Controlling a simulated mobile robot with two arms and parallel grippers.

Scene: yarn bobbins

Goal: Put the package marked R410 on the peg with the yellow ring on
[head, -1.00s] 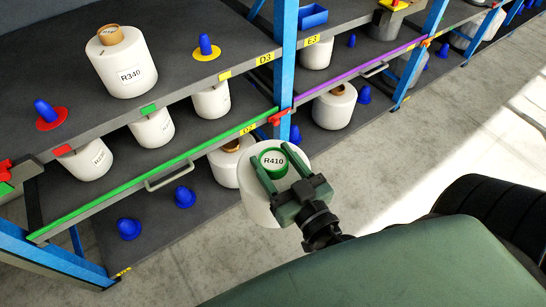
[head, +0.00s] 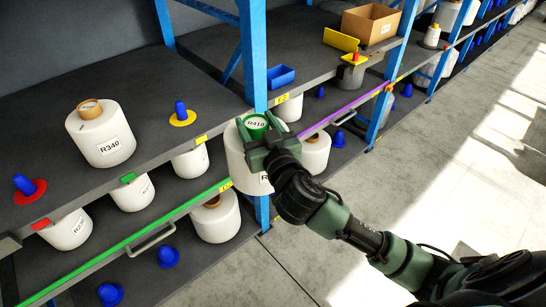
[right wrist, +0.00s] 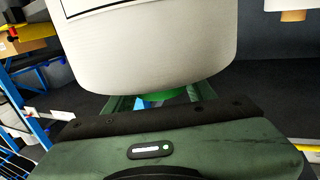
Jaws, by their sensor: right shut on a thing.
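The package marked R410 is a white bobbin (head: 238,158) with a green core in the head view. My right gripper (head: 262,137) is shut on its top at the green core and holds it in front of the blue shelf post. The bobbin also fills the upper part of the right wrist view (right wrist: 150,50), above my gripper (right wrist: 160,100). A blue peg with a yellow ring (head: 182,115) stands on the upper shelf, left of the held bobbin and apart from it. My left gripper is out of view.
The white bobbin R340 (head: 100,135) stands left of the yellow-ringed peg. A blue peg with a red ring (head: 27,190) is at the far left. A blue bin (head: 281,77) and a cardboard box (head: 371,24) stand farther right. The blue post (head: 253,60) is behind the held bobbin.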

